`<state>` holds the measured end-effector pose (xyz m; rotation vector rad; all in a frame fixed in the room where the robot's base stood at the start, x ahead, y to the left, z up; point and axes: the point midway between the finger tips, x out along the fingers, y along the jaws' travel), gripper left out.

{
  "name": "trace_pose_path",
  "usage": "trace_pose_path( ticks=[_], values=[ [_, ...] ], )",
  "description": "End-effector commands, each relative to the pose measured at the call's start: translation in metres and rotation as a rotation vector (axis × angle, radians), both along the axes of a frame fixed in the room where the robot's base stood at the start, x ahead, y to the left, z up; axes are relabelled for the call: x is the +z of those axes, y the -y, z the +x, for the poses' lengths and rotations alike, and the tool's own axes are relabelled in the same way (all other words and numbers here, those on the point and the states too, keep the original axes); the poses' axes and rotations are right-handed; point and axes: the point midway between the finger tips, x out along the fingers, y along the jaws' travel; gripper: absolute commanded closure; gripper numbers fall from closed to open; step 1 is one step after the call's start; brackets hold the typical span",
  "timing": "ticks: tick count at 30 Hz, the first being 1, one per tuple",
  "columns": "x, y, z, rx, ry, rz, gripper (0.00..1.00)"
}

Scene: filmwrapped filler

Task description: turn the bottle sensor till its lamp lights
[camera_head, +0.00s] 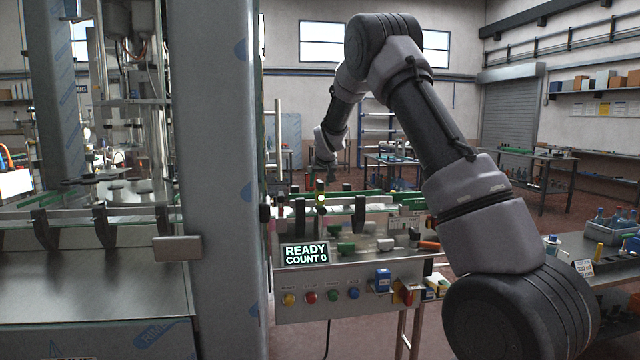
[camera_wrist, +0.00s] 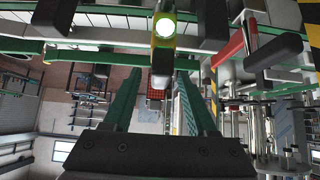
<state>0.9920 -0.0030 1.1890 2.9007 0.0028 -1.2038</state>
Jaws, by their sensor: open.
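The bottle sensor (camera_head: 321,198) stands at the conveyor rail, a small upright body with a glowing yellow-green lamp. In the wrist view the sensor (camera_wrist: 164,43) is at top centre, its round lamp bright. My gripper (camera_wrist: 157,74) is open, its two dark green fingers apart. The sensor's body lies beyond the fingertips in that view, and I see nothing gripped; whether a finger touches it I cannot tell. In the head view my gripper (camera_head: 325,165) is small and dark, just above the sensor.
A display (camera_head: 305,254) reads READY COUNT 0 above several coloured buttons. A wide steel post (camera_head: 215,180) stands left of the sensor. Green conveyor rails (camera_wrist: 100,57) run past it. A red piece with a black knob (camera_wrist: 272,50) is at the right in the wrist view.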

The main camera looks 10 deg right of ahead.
Motion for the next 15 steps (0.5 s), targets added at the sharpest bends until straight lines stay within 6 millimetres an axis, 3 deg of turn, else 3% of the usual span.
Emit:
trace_pose_path(
  ticks=[15],
  values=[
    [0.065,0.000,-0.064,0.001,0.001,0.000,0.43]
  ],
)
